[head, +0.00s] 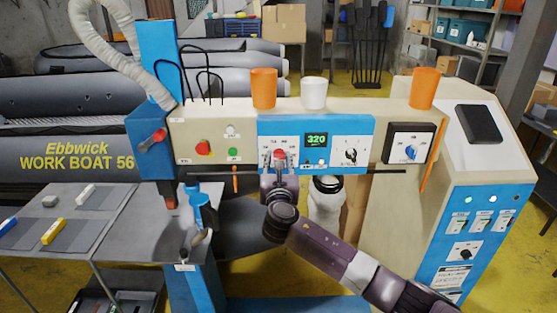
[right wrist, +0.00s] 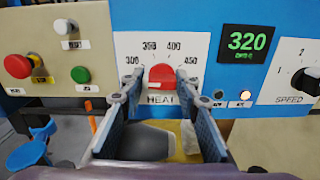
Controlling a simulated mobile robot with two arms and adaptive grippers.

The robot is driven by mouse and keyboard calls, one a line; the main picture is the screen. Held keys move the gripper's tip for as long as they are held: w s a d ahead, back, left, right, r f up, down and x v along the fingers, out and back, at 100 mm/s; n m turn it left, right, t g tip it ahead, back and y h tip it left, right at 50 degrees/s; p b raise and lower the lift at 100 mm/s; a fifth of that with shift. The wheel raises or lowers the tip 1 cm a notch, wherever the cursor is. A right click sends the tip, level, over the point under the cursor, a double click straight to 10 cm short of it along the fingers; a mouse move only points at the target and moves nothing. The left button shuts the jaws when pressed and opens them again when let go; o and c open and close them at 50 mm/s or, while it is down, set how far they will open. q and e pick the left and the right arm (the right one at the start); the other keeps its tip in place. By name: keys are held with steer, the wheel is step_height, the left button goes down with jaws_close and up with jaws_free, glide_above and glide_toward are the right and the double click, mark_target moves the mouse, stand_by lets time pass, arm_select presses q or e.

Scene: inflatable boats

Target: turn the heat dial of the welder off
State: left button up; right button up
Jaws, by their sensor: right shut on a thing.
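The welder (head: 220,117) is a long beige and blue machine with a control panel across its front. Its heat dial (right wrist: 162,76) is a red knob on a white plate marked 300, 350, 400 and 450, with HEAT below. It also shows in the head view (head: 279,155), partly covered by my gripper. My right gripper (right wrist: 160,87) is shut on the heat dial, one finger on each side. The display (right wrist: 246,42) to its right reads 320 in green. The dial's pointer is too small to read. My left gripper is not in view.
A red button (right wrist: 17,66) and a green button (right wrist: 81,75) sit left of the dial. The black speed knob (right wrist: 305,82) is to its right. Orange cups (head: 263,88) and a white cup (head: 314,92) stand on top. A grey table (head: 120,240) is at left.

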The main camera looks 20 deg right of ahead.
steer(key=shift+n, duration=1.2)
steer(key=o, duration=1.2)
steer(key=shift+c, duration=0.2)
steer(key=shift+s+a, duration=0.1)
steer(key=shift+s, duration=0.05)
steer(key=v, duration=1.1)
steer(key=shift+s, duration=0.3)
